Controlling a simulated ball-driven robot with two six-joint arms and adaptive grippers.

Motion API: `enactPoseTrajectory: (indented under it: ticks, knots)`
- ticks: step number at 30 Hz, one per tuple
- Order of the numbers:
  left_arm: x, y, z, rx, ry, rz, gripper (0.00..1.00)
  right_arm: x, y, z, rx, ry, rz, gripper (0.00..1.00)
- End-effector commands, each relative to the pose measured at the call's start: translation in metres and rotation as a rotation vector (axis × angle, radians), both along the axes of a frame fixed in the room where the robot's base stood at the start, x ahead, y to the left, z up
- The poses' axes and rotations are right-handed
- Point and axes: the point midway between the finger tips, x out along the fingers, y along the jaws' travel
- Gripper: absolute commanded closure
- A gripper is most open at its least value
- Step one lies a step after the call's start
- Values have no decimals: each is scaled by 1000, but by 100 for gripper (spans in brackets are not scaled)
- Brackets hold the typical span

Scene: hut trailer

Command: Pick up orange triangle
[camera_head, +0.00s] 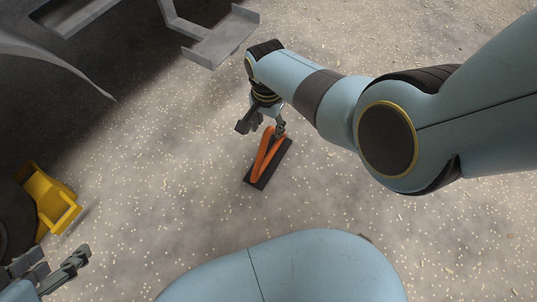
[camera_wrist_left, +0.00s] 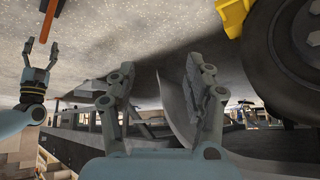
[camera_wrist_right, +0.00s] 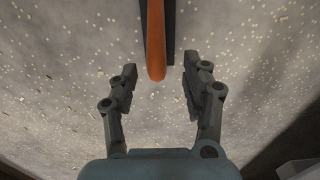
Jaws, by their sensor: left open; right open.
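The orange triangle (camera_head: 262,152) stands on a flat black base (camera_head: 272,166) on the ground, near the middle of the head view. My right gripper (camera_head: 262,125) is open at the triangle's far end. In the right wrist view the orange bar (camera_wrist_right: 156,45) and its black base (camera_wrist_right: 170,30) lie ahead, with the bar's near end roughly between the fingertips of my right gripper (camera_wrist_right: 158,78); neither finger visibly touches it. My left gripper (camera_head: 62,265) is open and empty at the lower left, far from the triangle. It also shows in the left wrist view (camera_wrist_left: 155,85).
A yellow wheel chock (camera_head: 52,200) sits beside a dark tyre (camera_head: 12,225) at the left. A grey metal step (camera_head: 222,38) of the trailer hangs at the top, near my right arm. The speckled ground around the triangle is clear.

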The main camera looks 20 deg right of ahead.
Motion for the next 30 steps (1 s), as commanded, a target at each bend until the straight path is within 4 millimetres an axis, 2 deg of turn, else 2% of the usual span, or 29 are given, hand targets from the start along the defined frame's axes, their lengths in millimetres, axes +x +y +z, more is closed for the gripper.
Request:
enactPoseTrajectory:
  ticks: [8, 17, 24, 30]
  knots:
    - [-1, 0, -13, -2, -73, -3, 48, -2, -1, -13, -1, 2, 0, 52]
    - [-10, -3, -32, -7, -280, -19, 48, -5, -2, -38, 0, 4, 0, 52]
    - [3, -8, -15, -14, -477, -38, 48, -5, -2, -53, 0, 3, 0, 52]
    - [5, -9, -8, -15, -524, -43, 48, -3, -2, -54, 0, 0, 0, 52]
